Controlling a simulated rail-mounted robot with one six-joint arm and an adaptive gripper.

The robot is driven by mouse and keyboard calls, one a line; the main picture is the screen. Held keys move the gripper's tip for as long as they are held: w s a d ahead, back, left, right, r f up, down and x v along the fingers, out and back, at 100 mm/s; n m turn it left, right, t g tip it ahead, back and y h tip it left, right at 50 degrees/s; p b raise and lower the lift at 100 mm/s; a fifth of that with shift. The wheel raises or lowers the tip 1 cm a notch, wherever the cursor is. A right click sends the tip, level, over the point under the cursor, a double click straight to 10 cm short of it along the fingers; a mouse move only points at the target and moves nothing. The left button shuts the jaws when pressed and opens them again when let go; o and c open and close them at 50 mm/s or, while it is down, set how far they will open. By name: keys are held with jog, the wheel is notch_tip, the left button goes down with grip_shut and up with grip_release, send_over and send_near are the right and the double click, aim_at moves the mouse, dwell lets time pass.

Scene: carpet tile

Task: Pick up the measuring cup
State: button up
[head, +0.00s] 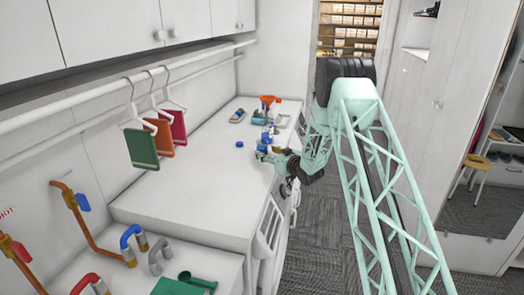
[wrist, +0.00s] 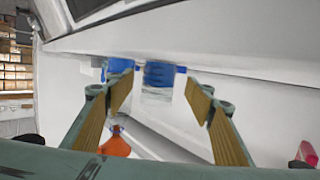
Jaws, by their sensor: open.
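My gripper (head: 264,152) is open, low over the white counter in the head view. In the wrist view my gripper (wrist: 160,92) has its two tan-padded fingers spread apart. A blue-topped, pale-bodied object (wrist: 159,74) shows in the gap between them, beyond the fingertips; it may be the measuring cup, but I cannot tell for sure. A second blue piece (wrist: 119,66) is partly hidden behind the left finger. In the head view blue items (head: 266,138) stand close to my gripper, and a small round blue object (head: 239,144) lies apart to its left. No contact is visible.
An orange object (head: 267,100) and bottles stand at the counter's far end, with a grey tray-like item (head: 237,116) nearby. Hangers with green, orange and pink cloths (head: 142,148) hang from a rail at left. The white counter (head: 200,185) is clear toward the near side.

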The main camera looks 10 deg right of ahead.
aim_at(265, 150)
dwell(0.3)
jog(key=shift+p+x, duration=0.3)
jog(key=shift+x, duration=2.3)
jog(key=shift+c, duration=0.3)
jog(key=c, duration=1)
jog(key=shift+o, duration=0.2)
jog(key=shift+r, duration=0.1)
